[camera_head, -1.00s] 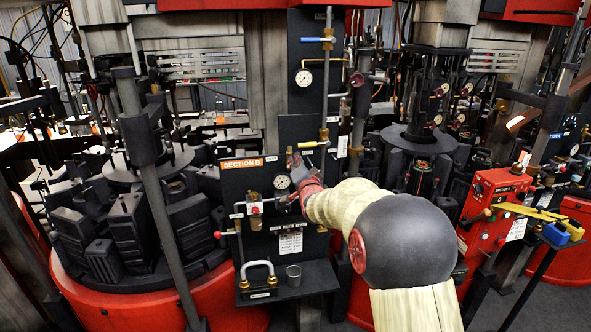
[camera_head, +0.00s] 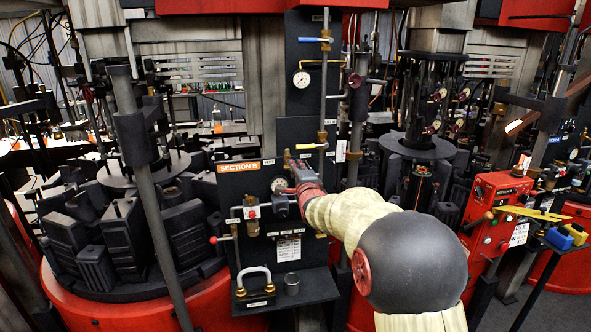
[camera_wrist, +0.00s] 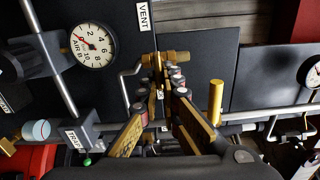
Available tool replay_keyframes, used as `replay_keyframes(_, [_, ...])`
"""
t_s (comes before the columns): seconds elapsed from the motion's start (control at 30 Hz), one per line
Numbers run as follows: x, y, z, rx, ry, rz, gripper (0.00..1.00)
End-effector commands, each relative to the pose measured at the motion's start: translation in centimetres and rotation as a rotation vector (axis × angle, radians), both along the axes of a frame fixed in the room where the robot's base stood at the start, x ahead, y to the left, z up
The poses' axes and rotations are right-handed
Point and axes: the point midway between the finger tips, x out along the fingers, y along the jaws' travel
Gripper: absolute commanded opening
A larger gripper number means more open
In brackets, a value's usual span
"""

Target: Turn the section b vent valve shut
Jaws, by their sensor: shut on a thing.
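The section B panel, with its orange sign (camera_head: 240,166), stands in front of me in the head view. My gripper (camera_head: 291,167) is at this panel, right of the small gauge. In the wrist view my gripper (camera_wrist: 164,84) has its two fingers close together on the narrow handle of the vent valve. The brass body of the vent valve (camera_wrist: 178,57) shows just beyond the fingertips, below and right of the VENT label (camera_wrist: 143,15). The fingers hide most of the handle, so its exact angle is unclear. In the head view my gripper and wrist largely cover the valve.
An air gauge (camera_wrist: 92,45) is left of the fingers in the wrist view, and a brass post (camera_wrist: 215,102) stands close on the right. Below, the panel has a chrome handle (camera_head: 255,274) and a metal cup (camera_head: 292,283). A red control box (camera_head: 497,215) stands right.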

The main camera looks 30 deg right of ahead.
Motion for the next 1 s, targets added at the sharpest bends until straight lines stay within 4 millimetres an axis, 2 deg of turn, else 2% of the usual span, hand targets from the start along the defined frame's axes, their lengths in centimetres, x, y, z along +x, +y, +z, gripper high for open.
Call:
replay_keyframes(0.53, [-0.03,-0.02,-0.39,0.027,-0.001,-0.001,0.0])
replay_keyframes(0.57, [-0.03,-0.02,-0.4,0.027,-0.001,-0.001,0.06])
replay_keyframes(0.8, [-0.01,-0.02,-0.32,0.026,-0.003,-0.001,0.2])
replay_keyframes(0.9, [-0.01,-0.01,-0.25,0.025,-0.004,-0.001,0.24])
replay_keyframes(1.0, [-0.01,0.0,-0.21,0.025,-0.004,-0.001,0.24])
